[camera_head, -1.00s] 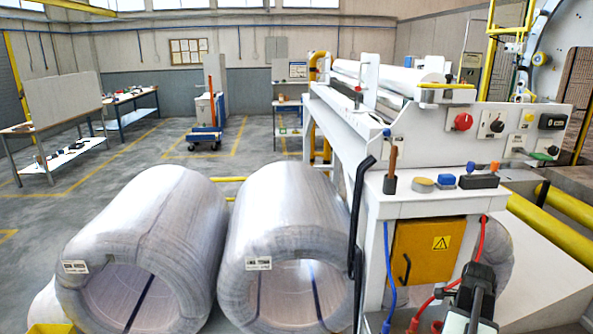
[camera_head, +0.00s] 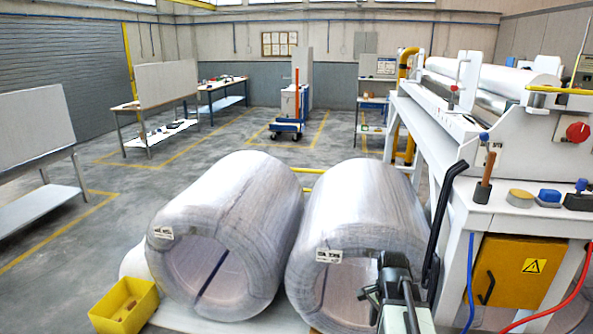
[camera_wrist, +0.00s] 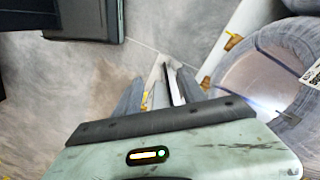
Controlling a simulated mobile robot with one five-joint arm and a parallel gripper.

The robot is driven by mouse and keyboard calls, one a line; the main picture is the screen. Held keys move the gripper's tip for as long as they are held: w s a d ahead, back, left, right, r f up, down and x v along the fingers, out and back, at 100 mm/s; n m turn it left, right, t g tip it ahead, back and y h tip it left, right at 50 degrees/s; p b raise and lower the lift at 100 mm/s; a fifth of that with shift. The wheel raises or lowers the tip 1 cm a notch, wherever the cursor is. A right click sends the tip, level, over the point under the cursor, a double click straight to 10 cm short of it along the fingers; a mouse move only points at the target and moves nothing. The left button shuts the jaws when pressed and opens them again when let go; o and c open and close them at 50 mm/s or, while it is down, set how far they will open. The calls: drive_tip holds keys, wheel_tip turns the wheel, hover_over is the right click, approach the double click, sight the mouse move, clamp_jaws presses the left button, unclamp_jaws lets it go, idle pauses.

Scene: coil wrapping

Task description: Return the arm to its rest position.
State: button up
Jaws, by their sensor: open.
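My arm's end with my gripper (camera_head: 368,296) shows low in the head view, in front of the right wrapped coil (camera_head: 345,215). In the wrist view my gripper (camera_wrist: 160,92) has its two dark fingers apart, with nothing between them. The floor shows past the fingertips. The open end of a wrapped coil (camera_wrist: 240,100) with a white label is to the right of the fingers, apart from them as far as I can tell. The arm looks folded low, and most of it is out of view.
A second wrapped coil (camera_head: 225,235) lies to the left, with a yellow bin (camera_head: 125,310) in front of it. The wrapping machine (camera_head: 520,145) with its orange cabinet (camera_head: 510,275) stands on the right. Workbenches (camera_head: 160,130) stand at the back left. The grey floor (camera_head: 90,235) at left is clear.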

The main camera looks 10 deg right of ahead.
drive_tip(key=s+a+n, duration=0.1)
drive_tip(key=a+n, duration=1.3)
drive_tip(key=a, duration=0.2)
drive_tip(key=shift+s+f, duration=0.15)
drive_tip(key=shift+s, duration=0.05)
